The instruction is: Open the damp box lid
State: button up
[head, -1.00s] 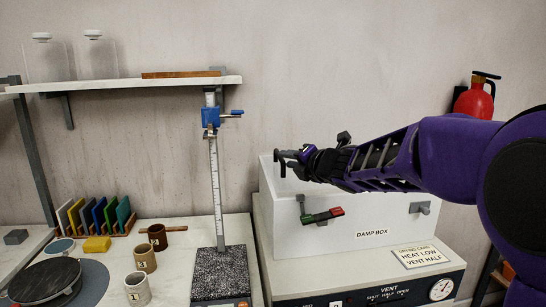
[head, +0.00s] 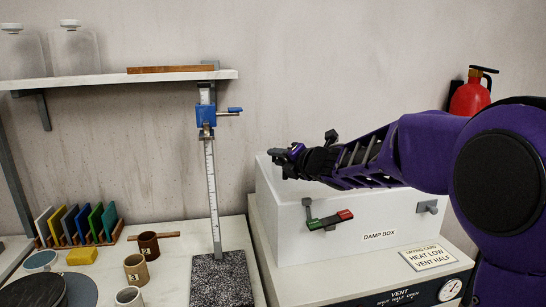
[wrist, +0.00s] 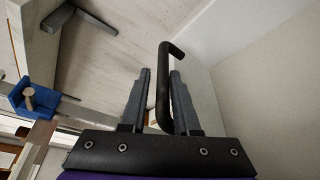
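The damp box (head: 345,236) is a white box with a "DAMP BOX" label, on the right in the head view. Its lid looks closed, though my arm hides part of the top. A dark bar handle (wrist: 163,88) runs between the fingers of my gripper (wrist: 160,92) in the wrist view. A gap shows on its left side, and it lies close to the right finger. My gripper looks open around it. In the head view my gripper (head: 276,158) is above the box's back left.
The box stands on a cabinet with a "VENT" panel and gauge (head: 450,290). A measuring stand with a blue clamp (head: 206,116) rises left of it. A shelf (head: 110,82) is on the wall. Mugs (head: 136,270) and coloured tiles (head: 78,224) are at the left.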

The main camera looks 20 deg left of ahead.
jog(key=shift+w+a+f, duration=0.1)
jog(key=shift+w+a, duration=0.1)
jog(key=shift+a, duration=0.05)
jog(key=c, duration=0.4)
grip_shut()
